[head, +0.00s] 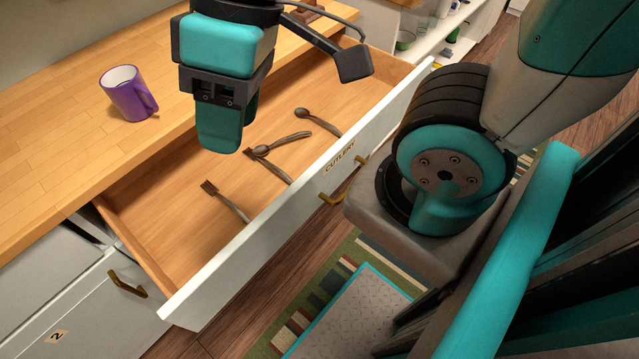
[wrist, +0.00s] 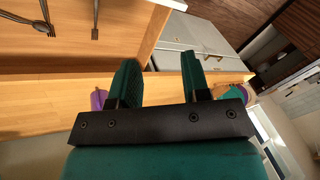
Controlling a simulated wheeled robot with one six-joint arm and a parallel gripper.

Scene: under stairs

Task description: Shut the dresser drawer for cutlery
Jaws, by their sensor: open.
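The cutlery drawer (head: 278,218) stands pulled out under the wooden counter, its white front lettered CUTLERY with a brass handle (head: 346,181). Inside lie a fork (head: 226,201), a spoon (head: 319,122) and other dark cutlery. My gripper (head: 220,148) is open and empty, pointing down in the head view over the back of the drawer, near the counter edge. It is apart from the drawer front and handle. In the wrist view my two fingers (wrist: 160,72) stand apart with a gap between them; part of the drawer interior (wrist: 70,47) shows at the upper left.
A purple mug (head: 128,93) stands on the counter (head: 50,130), left of my gripper. A closed grey cabinet front (head: 85,300) marked 2 is at the lower left. A striped rug (head: 300,322) lies on the dark floor. White shelves (head: 433,38) stand at the back.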

